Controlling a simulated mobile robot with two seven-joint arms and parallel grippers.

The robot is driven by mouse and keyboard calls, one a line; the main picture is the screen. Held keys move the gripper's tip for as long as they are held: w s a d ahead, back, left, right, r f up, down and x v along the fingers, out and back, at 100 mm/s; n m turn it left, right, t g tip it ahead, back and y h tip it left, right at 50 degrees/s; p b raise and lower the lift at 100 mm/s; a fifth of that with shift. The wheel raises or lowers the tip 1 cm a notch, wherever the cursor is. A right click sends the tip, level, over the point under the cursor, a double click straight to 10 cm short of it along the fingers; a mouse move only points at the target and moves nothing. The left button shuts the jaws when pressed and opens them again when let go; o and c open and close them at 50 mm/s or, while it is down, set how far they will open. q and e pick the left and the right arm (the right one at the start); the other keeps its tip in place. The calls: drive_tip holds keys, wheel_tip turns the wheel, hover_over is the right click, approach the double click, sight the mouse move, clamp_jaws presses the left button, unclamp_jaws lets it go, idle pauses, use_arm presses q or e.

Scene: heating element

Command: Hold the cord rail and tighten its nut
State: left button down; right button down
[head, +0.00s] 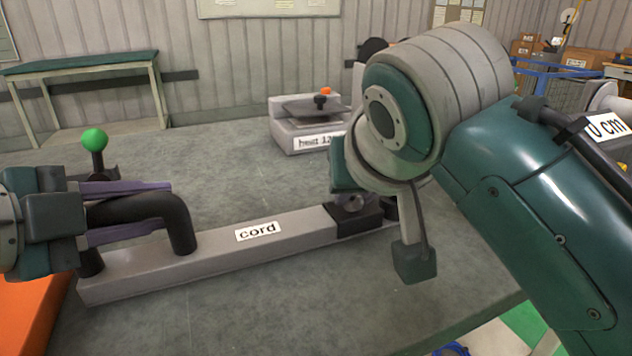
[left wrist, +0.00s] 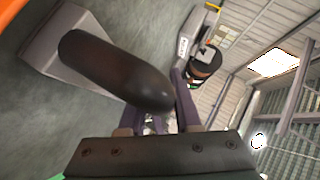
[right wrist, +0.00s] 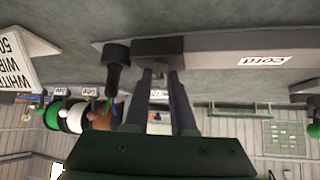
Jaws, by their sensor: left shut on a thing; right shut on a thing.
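The cord rail (head: 290,240) is a long grey bar labelled "cord", lying across the grey table. A black bent handle (head: 150,208) rises from its left end. My left gripper (head: 168,207) is shut on this handle, with one purple finger on each side; the handle also fills much of the left wrist view (left wrist: 115,70). A dark block (head: 358,220) sits at the rail's right end with a small round metal part on it. My right gripper (right wrist: 161,80) is shut at this block in the right wrist view. The nut is largely hidden between its fingers; my right arm covers this spot in the head view.
A black knob (right wrist: 117,55) stands close beside the right fingers. A grey unit labelled "heat" (head: 305,130) stands further back. A green ball-topped lever (head: 94,140) rises behind the left gripper. An orange surface (head: 30,310) is at lower left. The table front is clear.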

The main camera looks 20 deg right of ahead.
drive_tip(key=shift+s+f, duration=0.1)
drive_tip(key=shift+f, duration=0.1)
drive_tip(key=c, duration=0.8)
unclamp_jaws()
drive_tip(key=shift+r, duration=0.1)
drive_tip(key=shift+o, duration=0.2)
drive_tip(key=shift+a+r, duration=0.1)
drive_tip(key=v, duration=1.2)
use_arm(q)
drive_tip(key=c, duration=0.5)
unclamp_jaws()
